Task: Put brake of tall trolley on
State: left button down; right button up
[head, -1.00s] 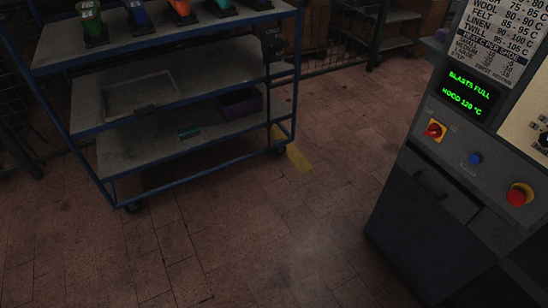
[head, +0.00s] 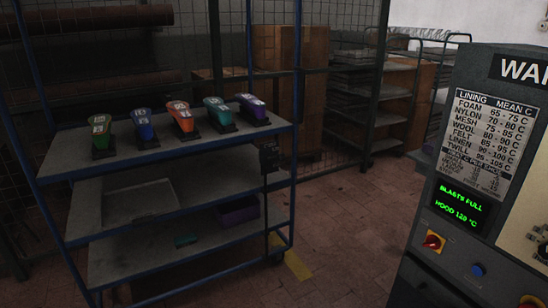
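A tall blue-framed trolley (head: 75,163) with grey shelves stands at the left and centre in the head view. A black box-like fitting (head: 269,157) is on its right end by the post, with a dark rod running down from it toward the right castor (head: 278,258). I cannot tell from this view whether the fitting is the brake or how it is set. Several coloured shoe-shaped pieces, among them an orange one (head: 182,121), stand on the top shelf. Neither gripper is in view.
A grey machine (head: 490,210) with a control panel and green display stands close at the right. A yellow floor mark (head: 297,265) lies by the trolley's right castor. Brick floor (head: 345,245) is clear between trolley and machine. A mesh fence, cartons (head: 275,70) and racks stand behind.

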aim_at(280, 156)
jog(key=i+j+z, duration=0.25)
jog(key=i, duration=0.4)
jog(key=i+j+z, duration=0.2)
jog(key=i+j, duration=0.2)
jog(key=i, duration=0.25)
jog(key=i+j+z, duration=0.25)
jog(key=i+j, duration=0.25)
jog(key=i, duration=0.1)
